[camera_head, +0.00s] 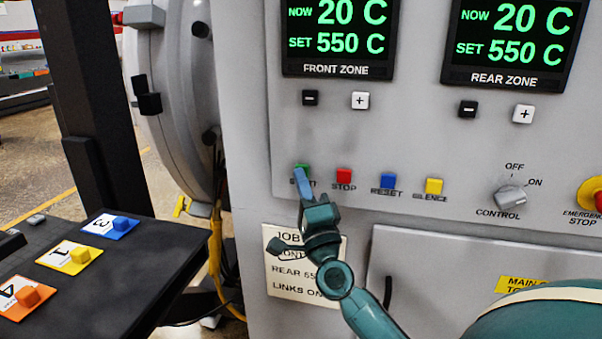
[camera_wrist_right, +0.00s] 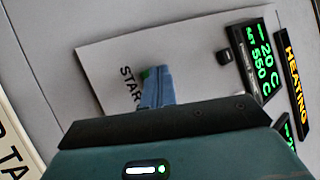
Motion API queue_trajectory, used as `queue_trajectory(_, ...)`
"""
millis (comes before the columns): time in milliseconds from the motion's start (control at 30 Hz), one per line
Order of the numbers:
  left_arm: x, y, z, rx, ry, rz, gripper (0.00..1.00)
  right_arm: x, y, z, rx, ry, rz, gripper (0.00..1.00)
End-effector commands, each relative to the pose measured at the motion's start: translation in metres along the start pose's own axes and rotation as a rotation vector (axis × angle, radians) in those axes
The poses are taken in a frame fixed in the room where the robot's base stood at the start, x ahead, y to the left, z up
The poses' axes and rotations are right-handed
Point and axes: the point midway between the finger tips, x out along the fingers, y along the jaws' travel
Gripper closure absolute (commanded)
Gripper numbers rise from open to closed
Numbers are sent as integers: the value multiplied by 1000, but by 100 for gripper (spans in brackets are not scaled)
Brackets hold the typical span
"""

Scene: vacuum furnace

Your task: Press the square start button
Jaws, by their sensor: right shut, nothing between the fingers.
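The green square start button (camera_head: 302,168) sits at the left of the button row on the grey control panel. A small part of its green also shows in the right wrist view (camera_wrist_right: 146,73), next to the START label. My right gripper (camera_head: 301,175) is shut and empty, its blue fingertips in front of the button and covering much of it. The fingertips (camera_wrist_right: 155,82) overlap the button's edge in the right wrist view; I cannot tell whether they touch it. My left gripper is not in view.
To the right are the red stop button (camera_head: 344,175), blue reset button (camera_head: 388,181), yellow silence button (camera_head: 434,186), control knob (camera_head: 511,197) and emergency stop (camera_head: 592,193). A dark table (camera_head: 150,262) with numbered cards stands at left. Displays (camera_head: 340,35) read 20 C, set 550 C.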

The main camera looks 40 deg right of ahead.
Motion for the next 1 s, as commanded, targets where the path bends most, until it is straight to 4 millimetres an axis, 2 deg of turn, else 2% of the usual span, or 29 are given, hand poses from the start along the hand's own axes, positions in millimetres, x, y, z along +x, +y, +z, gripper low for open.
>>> queue_trajectory(467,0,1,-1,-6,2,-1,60,1,0,-1,-1,1,0,100)
queue_trajectory(1000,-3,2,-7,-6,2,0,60,-11,-8,8,0,1,-1,100)
